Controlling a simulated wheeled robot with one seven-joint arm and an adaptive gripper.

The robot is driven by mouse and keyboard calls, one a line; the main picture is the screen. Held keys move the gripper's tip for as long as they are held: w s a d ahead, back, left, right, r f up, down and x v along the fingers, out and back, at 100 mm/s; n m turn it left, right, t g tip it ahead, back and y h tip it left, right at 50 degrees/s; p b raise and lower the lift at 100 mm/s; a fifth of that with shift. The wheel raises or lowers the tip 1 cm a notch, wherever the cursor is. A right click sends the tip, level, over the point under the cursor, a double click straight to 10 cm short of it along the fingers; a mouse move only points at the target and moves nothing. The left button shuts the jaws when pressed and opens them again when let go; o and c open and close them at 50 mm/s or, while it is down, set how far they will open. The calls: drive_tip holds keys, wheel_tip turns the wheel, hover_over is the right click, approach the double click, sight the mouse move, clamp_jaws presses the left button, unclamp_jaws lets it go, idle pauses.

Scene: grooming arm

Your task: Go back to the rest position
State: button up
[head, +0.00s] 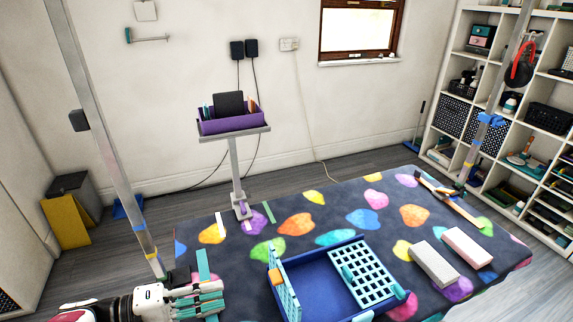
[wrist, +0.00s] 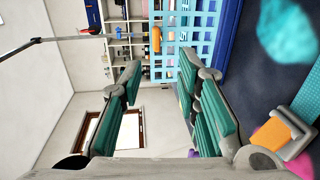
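My gripper (head: 220,297) is at the lower left of the head view, beside the near left part of the table (head: 330,198), which has a dark cover with bright coloured spots. In the wrist view my gripper (wrist: 160,66) has its two teal-padded fingers spread apart. Nothing is between them. The blue tray (head: 318,283) with light-blue grid panels lies on the table, right of my gripper and apart from it. Part of the table's near edge is cut off by the frame.
Two blocks, one grey (head: 434,263) and one pink (head: 467,247), lie on the table at the right. Metal posts rise at the left (head: 105,140) and right (head: 496,95). A purple bin (head: 234,124) sits on a stand behind the table. White shelves (head: 452,70) stand at the back right.

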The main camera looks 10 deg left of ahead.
drive_tip(key=w+d+r+m+g+y, duration=0.25)
drive_tip(key=w+d+r+g, duration=0.25)
drive_tip(key=d+r, duration=0.45)
drive_tip(key=w+d+r+m+g+y, duration=0.1)
drive_tip(key=w+d+r+g+y, duration=0.5)
drive_tip(key=d, duration=0.7)
drive_tip(key=s+d+r+m+t+y, duration=0.1)
drive_tip(key=s+d+r+t+y, duration=0.1)
drive_tip(key=s+d+r, duration=0.3)
drive_tip(key=s+d+r+m+t+y, duration=0.2)
drive_tip(key=s+d+r+t+y, duration=0.1)
drive_tip(key=s+d, duration=0.9)
drive_tip(key=d+r+t, duration=0.1)
drive_tip(key=d, duration=0.2)
drive_tip(key=shift+s+d+r, duration=0.4)
drive_tip(key=shift+a, duration=0.1)
